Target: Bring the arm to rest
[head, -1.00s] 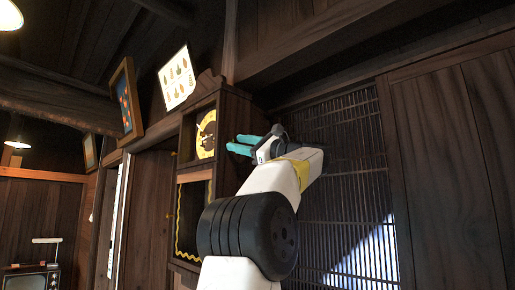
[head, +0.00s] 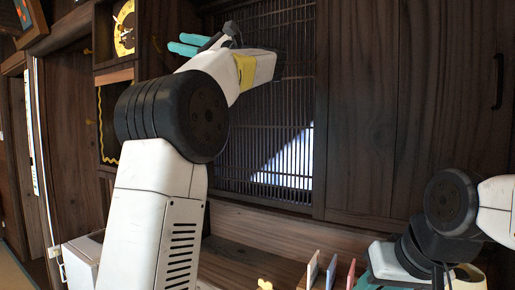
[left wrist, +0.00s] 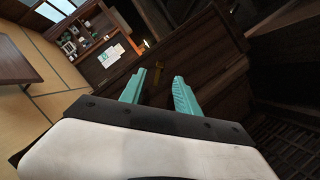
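My left arm rises from the bottom of the head view, and its gripper (head: 178,43) is raised high in front of the dark wooden wall. Its two teal fingers point left. The left wrist view shows the fingers (left wrist: 166,75) apart, with nothing between them. My right arm (head: 452,205) is folded at the lower right of the head view. Its lower end is partly cut off and overlapped, so the state of its fingers cannot be made out.
A slatted lattice panel (head: 262,130) stands behind the left arm. A yellow round clock face (head: 124,28) sits in a wooden case at upper left. Small upright items (head: 331,270) stand at the bottom. The left wrist view shows a low table (left wrist: 20,65) on tatami (left wrist: 62,100).

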